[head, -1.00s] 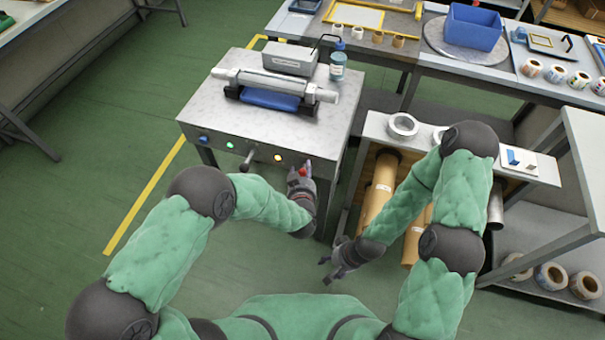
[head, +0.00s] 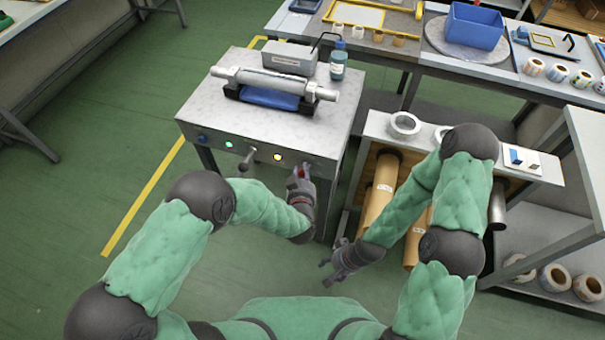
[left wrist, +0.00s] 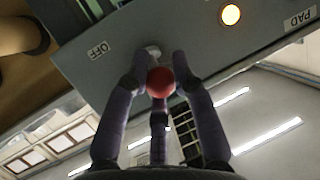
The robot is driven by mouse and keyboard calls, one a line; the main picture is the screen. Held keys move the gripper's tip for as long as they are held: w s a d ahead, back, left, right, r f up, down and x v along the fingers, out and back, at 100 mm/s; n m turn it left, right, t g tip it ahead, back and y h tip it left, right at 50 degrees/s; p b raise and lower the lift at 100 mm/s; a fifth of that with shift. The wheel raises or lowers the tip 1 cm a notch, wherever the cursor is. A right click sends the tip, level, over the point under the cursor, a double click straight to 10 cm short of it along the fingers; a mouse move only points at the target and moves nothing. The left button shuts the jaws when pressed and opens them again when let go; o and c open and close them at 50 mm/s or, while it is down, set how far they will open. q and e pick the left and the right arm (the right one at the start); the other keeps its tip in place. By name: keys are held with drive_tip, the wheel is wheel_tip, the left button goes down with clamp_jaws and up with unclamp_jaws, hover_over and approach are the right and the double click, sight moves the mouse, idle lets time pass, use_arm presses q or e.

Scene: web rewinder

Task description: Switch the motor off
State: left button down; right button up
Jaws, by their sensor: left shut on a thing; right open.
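The rewinder cabinet (head: 265,125) stands ahead of me, with controls along its front face. My left gripper (head: 300,172) is at the right end of that face, shut on a red knob. In the left wrist view the red knob (left wrist: 160,82) sits between the fingers of the gripper (left wrist: 162,88), in front of the panel. A label reading OFF (left wrist: 99,50) is on the panel beside it. My right gripper (head: 342,262) is open and empty, low beside the shelf unit.
A green lamp (head: 229,144) and a lever (head: 247,160) are further left on the panel. A silver roller (head: 275,84) and a bottle (head: 338,62) are on top. A shelf with brown rolls (head: 378,192) is right. Floor at left is clear.

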use_arm(q)
drive_tip(key=shift+s+f+t+b, duration=0.15)
drive_tip(key=shift+f+t+b, duration=0.55)
drive_tip(key=shift+b, duration=0.25)
drive_tip(key=shift+s+f+n+t+b, duration=0.1)
drive_tip(key=shift+f+n+t+b, duration=0.3)
drive_tip(key=shift+t, duration=0.4)
drive_tip(key=shift+w+f+n+t+y, duration=0.1)
drive_tip(key=shift+f+n+t, duration=0.3)
drive_tip(key=shift+t, duration=0.75)
drive_tip(key=shift+w+f+n+t+y, duration=0.15)
drive_tip(key=shift+f+n+t, duration=0.25)
drive_tip(key=shift+t, duration=0.7)
drive_tip(key=shift+w+f+n+t+y, duration=0.1)
drive_tip(key=shift+f+n+t, duration=0.3)
drive_tip(key=shift+t, duration=0.75)
drive_tip(key=shift+r, duration=0.1)
drive_tip(key=c, duration=1)
unclamp_jaws()
drive_tip(key=shift+r, duration=0.15)
